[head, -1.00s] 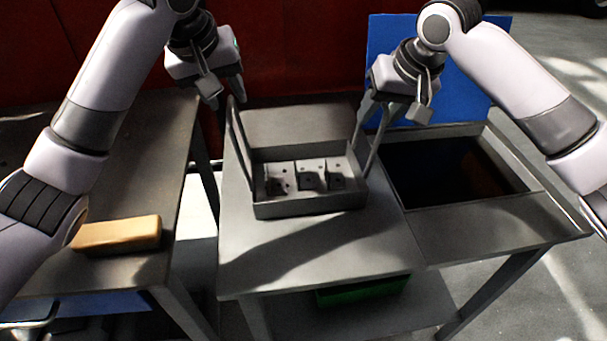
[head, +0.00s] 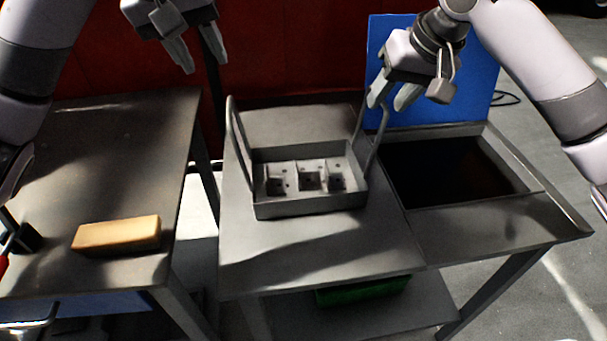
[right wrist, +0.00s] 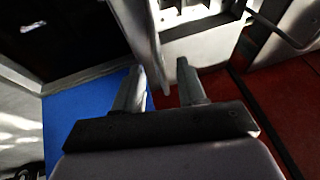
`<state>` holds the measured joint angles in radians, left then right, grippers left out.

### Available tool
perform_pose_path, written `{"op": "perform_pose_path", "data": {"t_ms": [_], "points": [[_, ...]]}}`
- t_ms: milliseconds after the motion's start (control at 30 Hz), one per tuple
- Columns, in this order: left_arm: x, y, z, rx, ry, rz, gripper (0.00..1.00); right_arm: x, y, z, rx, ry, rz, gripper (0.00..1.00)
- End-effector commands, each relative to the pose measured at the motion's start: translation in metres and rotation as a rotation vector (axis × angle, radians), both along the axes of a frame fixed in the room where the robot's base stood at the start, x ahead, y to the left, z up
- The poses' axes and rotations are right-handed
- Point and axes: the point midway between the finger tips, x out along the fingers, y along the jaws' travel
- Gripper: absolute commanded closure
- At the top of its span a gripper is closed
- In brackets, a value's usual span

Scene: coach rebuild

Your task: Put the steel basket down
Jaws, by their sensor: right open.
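The steel basket (head: 310,206) is a grey tray with two tall loop handles, standing upright on the middle grey table (head: 310,255). Several small metal brackets (head: 308,178) lie inside it. My left gripper (head: 197,58) is open and empty, above and to the left of the basket, clear of its left handle (head: 240,145). My right gripper (head: 391,96) is open at the top of the right handle (head: 377,140). In the right wrist view, this handle (right wrist: 150,40) runs between or just past the parted fingertips (right wrist: 158,75); I cannot tell if they touch.
A dark recessed basin (head: 450,172) with a blue panel (head: 480,85) behind it adjoins on the right. A tan block (head: 117,235) lies on the left bench (head: 130,150). A green box (head: 362,291) sits on the lower shelf. The table's front is bare.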

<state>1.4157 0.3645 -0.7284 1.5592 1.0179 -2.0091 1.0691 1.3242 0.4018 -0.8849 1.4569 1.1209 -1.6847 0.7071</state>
Motion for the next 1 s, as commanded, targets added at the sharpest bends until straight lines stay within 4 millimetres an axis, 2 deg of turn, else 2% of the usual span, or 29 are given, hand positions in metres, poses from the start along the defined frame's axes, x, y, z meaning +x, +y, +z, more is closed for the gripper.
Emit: {"op": "perform_pose_path", "data": {"t_ms": [33,200,400,1000], "points": [[0.000,0.000,0.000,0.000,0.000,0.000,0.60,-0.004,-0.003,0.012,0.001,-0.005,0.000,0.60],[0.000,0.000,0.000,0.000,0.000,0.000,0.60,-0.016,-0.011,0.043,0.002,-0.004,0.000,0.60],[0.000,0.000,0.000,0.000,0.000,0.000,0.60,-0.024,-0.017,0.064,0.001,-0.001,0.000,0.60],[0.000,0.000,0.000,0.000,0.000,0.000,0.60,-0.026,-0.019,0.068,-0.001,0.000,0.000,0.60]]}}
